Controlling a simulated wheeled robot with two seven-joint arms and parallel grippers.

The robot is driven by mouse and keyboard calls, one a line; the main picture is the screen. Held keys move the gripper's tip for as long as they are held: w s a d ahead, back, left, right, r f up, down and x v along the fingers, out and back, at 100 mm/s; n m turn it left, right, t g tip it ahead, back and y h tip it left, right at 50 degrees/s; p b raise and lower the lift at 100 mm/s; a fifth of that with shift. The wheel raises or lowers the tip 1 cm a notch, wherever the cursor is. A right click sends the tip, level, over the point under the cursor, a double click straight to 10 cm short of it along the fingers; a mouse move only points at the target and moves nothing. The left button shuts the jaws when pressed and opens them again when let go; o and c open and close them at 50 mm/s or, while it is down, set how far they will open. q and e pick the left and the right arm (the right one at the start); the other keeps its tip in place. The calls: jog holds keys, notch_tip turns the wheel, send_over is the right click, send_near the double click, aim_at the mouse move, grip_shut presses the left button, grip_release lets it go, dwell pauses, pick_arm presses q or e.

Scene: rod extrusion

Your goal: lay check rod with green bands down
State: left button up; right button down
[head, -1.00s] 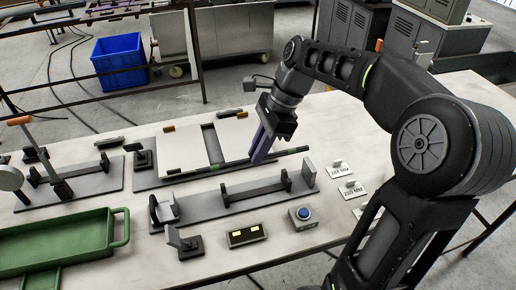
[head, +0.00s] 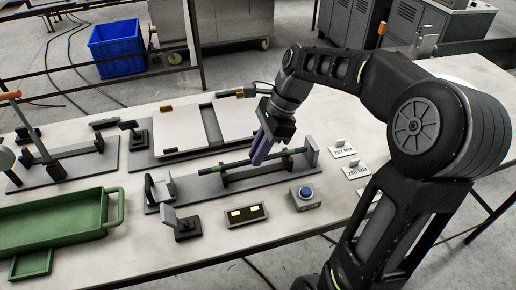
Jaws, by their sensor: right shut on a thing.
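The check rod (head: 238,163) is thin and dark, with a green band near each end. It lies lengthwise over the long grey fixture (head: 205,190) in front of the white plates. My right gripper (head: 261,150), with purple fingers, points down and is shut on the rod around its middle. The rod is close to the fixture's dark inner supports (head: 287,161); I cannot tell whether it touches them. Upright end pieces stand at the fixture's right end (head: 311,148) and left end (head: 154,190). My left gripper is not in view.
A green tray (head: 112,210) is at the front left. A black box with two lit windows (head: 246,213) and a blue button (head: 305,192) sit in front of the fixture. Small length cards (head: 342,152) stand to its right. White plates (head: 180,131) lie behind.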

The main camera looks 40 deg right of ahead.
jog(key=shift+f, duration=0.1)
dwell(0.8)
jog(key=c, duration=1.4)
grip_release()
jog(key=shift+o, duration=0.2)
jog(key=v, duration=0.8)
